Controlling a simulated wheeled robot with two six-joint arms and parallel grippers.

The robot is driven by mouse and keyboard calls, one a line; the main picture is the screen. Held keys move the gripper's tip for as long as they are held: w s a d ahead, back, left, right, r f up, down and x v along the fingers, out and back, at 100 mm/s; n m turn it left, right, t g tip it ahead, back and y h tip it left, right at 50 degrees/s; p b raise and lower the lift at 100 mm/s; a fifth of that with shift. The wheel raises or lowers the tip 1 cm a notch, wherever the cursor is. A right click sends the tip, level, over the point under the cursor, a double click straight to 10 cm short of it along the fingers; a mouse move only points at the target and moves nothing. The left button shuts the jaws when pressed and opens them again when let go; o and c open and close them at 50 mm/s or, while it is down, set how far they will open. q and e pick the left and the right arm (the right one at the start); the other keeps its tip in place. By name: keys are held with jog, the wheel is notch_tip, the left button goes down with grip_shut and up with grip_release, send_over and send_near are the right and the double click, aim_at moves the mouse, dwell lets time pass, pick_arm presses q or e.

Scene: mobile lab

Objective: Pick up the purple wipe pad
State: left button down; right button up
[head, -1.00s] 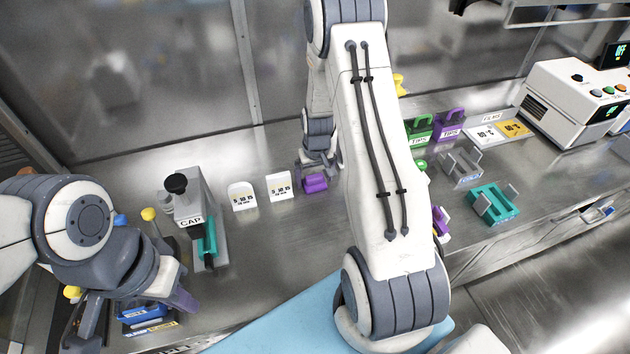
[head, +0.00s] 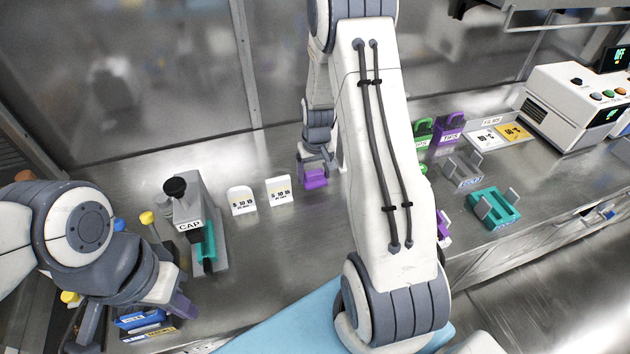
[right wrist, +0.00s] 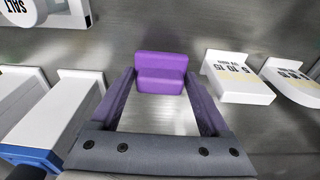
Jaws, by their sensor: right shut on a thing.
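The purple wipe pad (head: 316,179) is a small purple block with a stepped face. It is at the back of the counter, just right of two white graduated cards. My right gripper (right wrist: 160,78) is shut on it, one finger against each side. In the head view my right gripper (head: 316,163) comes down over the pad, which appears slightly above the counter. My left gripper (head: 136,314) is open and empty at the lower left, its fingers apart over a blue box.
White graduated cards (head: 242,200) and (head: 279,190) stand left of the pad. A grey CAP device (head: 188,215) is further left. Purple (head: 449,131) and teal (head: 497,208) holders and a white instrument (head: 572,100) are at the right. A blue mat (head: 290,325) lies in front.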

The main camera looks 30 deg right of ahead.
jog(key=s+d+r+b, duration=0.1)
jog(key=s+r, duration=0.6)
jog(key=s, duration=0.4)
jog(key=shift+s+r, duration=0.35)
jog(key=shift+r, duration=0.05)
